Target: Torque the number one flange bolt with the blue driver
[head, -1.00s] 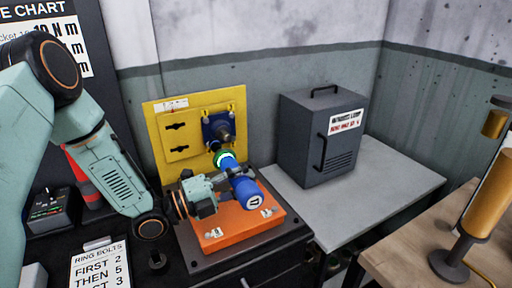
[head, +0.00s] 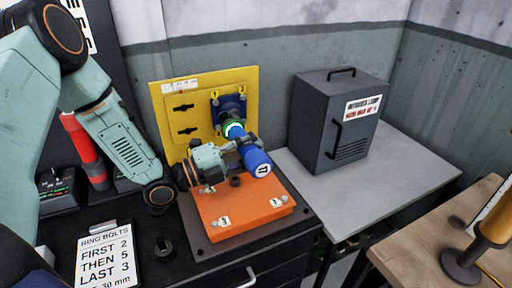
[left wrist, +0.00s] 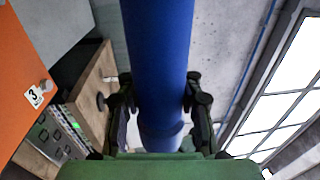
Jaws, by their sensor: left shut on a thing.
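The blue driver (head: 257,162) is held in the air above the orange box, tilted, with its green-lit collar (head: 233,128) toward the flange. My left gripper (head: 240,146) is shut around its body. In the left wrist view the blue driver (left wrist: 160,60) runs between the two fingers of my left gripper (left wrist: 156,98). The dark blue flange (head: 229,104) with small yellow tags is on the yellow panel (head: 172,98). The driver's front end is at the flange's lower part and hides it. I cannot tell whether it sits on a bolt. My right gripper is out of view.
The orange box (head: 240,214) with numbered tags lies below the driver. A grey cabinet (head: 338,120) stands on the grey table (head: 410,165) to the right. A ring-bolts card (head: 106,255) and a black socket-like piece (head: 164,247) lie at the front left.

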